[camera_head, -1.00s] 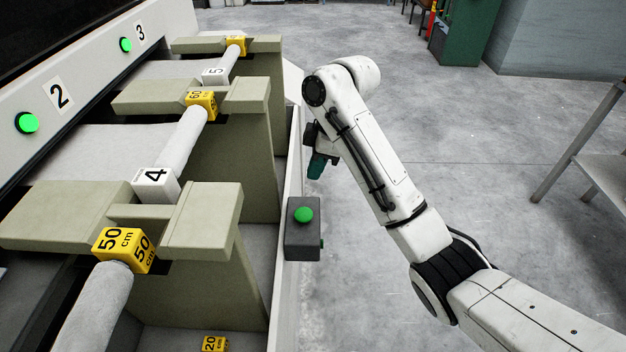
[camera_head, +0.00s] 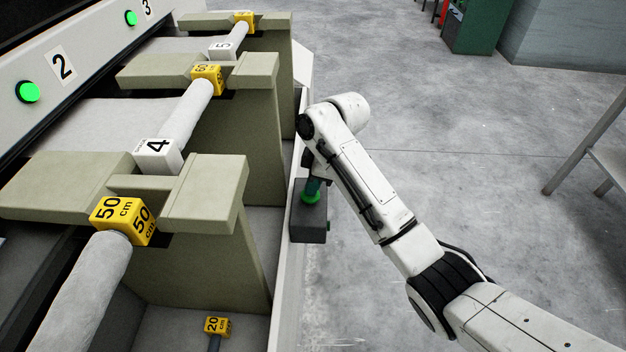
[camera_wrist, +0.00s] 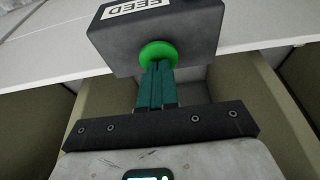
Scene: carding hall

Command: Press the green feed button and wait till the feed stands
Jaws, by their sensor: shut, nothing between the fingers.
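The green feed button (camera_head: 311,198) is on top of a dark grey box (camera_head: 308,226) fixed at the machine's white edge. In the wrist view the green button (camera_wrist: 158,52) shows on the box (camera_wrist: 118,38), beside a white label reading FEED (camera_wrist: 133,8). My gripper (camera_head: 312,192) is over the button, with its teal fingers shut and empty. In the wrist view the fingertips (camera_wrist: 158,68) overlap the near part of the button and seem to touch it. How far the button is pressed in cannot be told.
Pale rolls lie between beige stands (camera_head: 205,205) on the left. Yellow cubes (camera_head: 122,221) and white number cubes (camera_head: 158,155) mark the rolls. Lit green lamps (camera_head: 28,91) sit on the white panel. A grey table (camera_head: 606,160) stands at the right. The floor between is clear.

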